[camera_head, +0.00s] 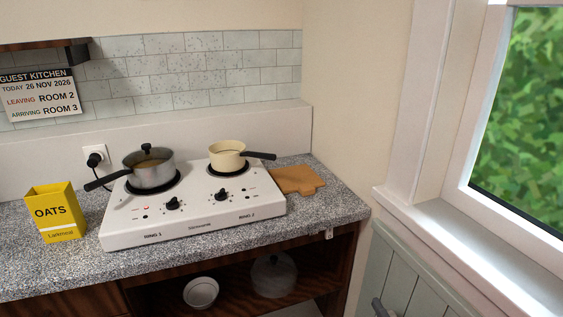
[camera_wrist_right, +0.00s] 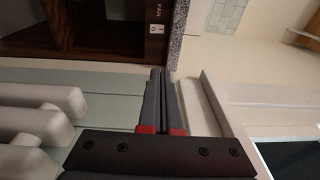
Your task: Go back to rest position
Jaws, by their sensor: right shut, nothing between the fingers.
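My right gripper (camera_wrist_right: 162,78) reaches up the middle of the right wrist view, its dark fingers with red patches shut together and empty. It points toward the pale green panelling and the counter's end, apart from the counter. In the head view only a small dark and grey part of my right gripper (camera_head: 380,308) shows at the bottom edge, low in front of the panelling, right of the counter. My left gripper is in neither view.
The speckled counter (camera_head: 345,208) holds a white hob (camera_head: 190,222) with a lidded grey saucepan (camera_head: 149,174) and cream pan (camera_head: 228,156), yellow oats box (camera_head: 55,212) and wooden board (camera_head: 298,179). A fan switch (camera_wrist_right: 155,20) is near my right fingertips. The window sill (camera_head: 470,250) is right.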

